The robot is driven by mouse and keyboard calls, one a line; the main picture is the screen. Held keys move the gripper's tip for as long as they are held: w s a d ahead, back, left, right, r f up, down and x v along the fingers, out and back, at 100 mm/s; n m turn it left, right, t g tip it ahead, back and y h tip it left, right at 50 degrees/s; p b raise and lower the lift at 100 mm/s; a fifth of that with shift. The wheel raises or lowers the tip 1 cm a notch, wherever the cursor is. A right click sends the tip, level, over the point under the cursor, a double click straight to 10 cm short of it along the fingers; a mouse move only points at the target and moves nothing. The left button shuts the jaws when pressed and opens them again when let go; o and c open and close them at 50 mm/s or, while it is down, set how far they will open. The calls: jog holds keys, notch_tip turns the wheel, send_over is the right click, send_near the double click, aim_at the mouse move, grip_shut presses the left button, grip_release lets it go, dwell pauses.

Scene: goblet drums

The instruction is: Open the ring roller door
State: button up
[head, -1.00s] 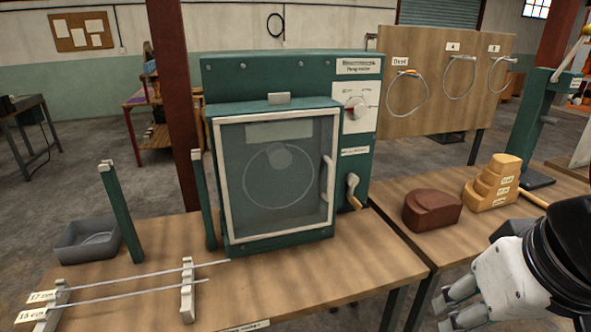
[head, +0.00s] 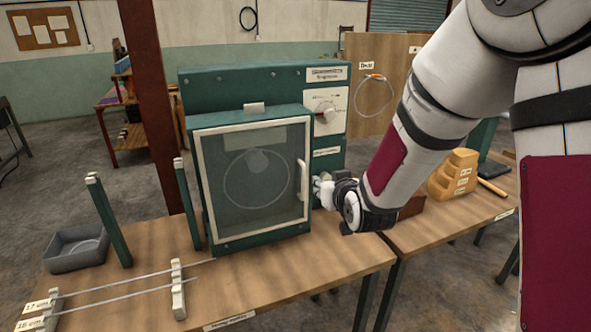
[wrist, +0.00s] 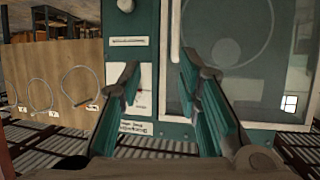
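The ring roller is a dark green cabinet (head: 265,87) on the wooden bench. Its glass door (head: 255,188) has a pale frame and looks shut, with a ring shape behind the glass. The door handle (head: 302,180) is a pale vertical bar on the door's right side. My gripper (head: 320,190) is just right of the handle in the head view; whether they touch cannot be told. In the wrist view, which is upside down, my gripper (wrist: 158,80) has its fingers apart, with the cabinet front and door edge beyond them.
A red-marked dial (head: 327,112) sits on the cabinet's upper right. Green posts (head: 108,220) and a grey tray (head: 76,248) stand to the left. Measuring rods (head: 120,287) lie in front. A board with hanging rings (head: 375,97) and stepped wooden blocks (head: 453,172) are to the right.

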aim_at(304, 179)
notch_tip(304, 179, down, 6)
jog(key=a+t+p, duration=0.3)
jog(key=t, duration=0.1)
jog(key=shift+y, duration=0.4)
jog(key=w, duration=0.4)
jog(key=w+a, duration=0.1)
jog(key=w, duration=0.9)
jog(key=shift+a+b, duration=0.15)
jog(key=shift+b, duration=0.15)
grip_shut()
